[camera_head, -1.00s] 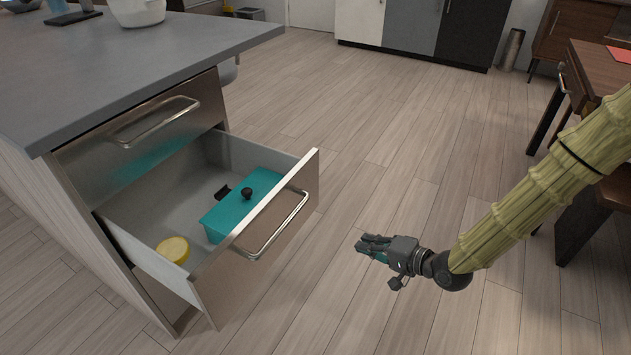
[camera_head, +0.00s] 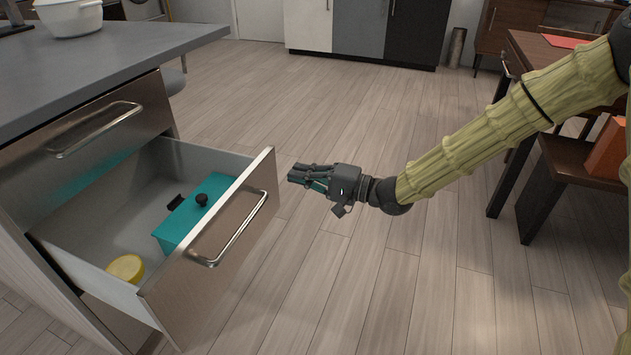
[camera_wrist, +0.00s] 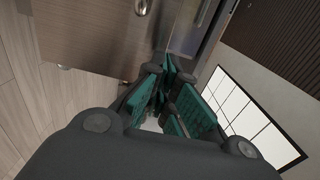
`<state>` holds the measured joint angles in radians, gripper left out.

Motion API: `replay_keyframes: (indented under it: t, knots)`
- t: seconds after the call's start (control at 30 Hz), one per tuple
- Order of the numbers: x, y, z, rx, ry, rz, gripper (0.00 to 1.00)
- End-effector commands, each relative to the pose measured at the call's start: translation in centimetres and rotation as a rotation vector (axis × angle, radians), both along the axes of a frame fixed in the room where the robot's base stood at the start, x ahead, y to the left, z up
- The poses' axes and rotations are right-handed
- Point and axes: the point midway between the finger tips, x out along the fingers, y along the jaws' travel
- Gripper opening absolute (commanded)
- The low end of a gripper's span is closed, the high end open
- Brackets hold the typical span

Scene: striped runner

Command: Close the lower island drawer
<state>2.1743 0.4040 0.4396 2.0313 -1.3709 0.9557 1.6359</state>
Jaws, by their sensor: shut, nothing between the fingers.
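The lower island drawer (camera_head: 183,295) is pulled well out of the kitchen island. Its steel front carries a bar handle (camera_head: 231,230). Inside are a teal box (camera_head: 190,218) with a black knob and a yellow round item (camera_head: 126,267). My gripper (camera_head: 291,175) is shut and empty, to the right of the drawer front near its far end. It appears apart from the front, pointing left. In the wrist view, the teal-padded fingers (camera_wrist: 165,100) are close together with nothing held. The drawer is hard to make out in that view.
The upper drawer (camera_head: 95,130) above is closed. A grey countertop (camera_head: 120,45) overhangs it, with a white pot (camera_head: 70,17) on top. A wooden table (camera_head: 545,55) and chair (camera_head: 550,180) stand at the right. The wooden floor between is clear.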

Motion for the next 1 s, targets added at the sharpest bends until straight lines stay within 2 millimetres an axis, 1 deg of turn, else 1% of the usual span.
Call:
replay_keyframes:
  t: [0.03, 0.2, 0.4, 0.63, 1.0]
  knots:
    - [0.3, 0.9, -0.3, -0.001, -0.001, 0.002, 0.00]
    - [1.2, 3.5, -0.4, -0.002, 0.000, 0.002, 0.00]
    - [2.1, 5.8, -0.3, -0.003, -0.001, 0.001, 0.00]
    - [2.6, 7.0, -0.1, -0.001, -0.001, -0.001, 0.00]
    - [2.6, 7.0, 0.0, -0.001, -0.001, -0.001, 0.00]
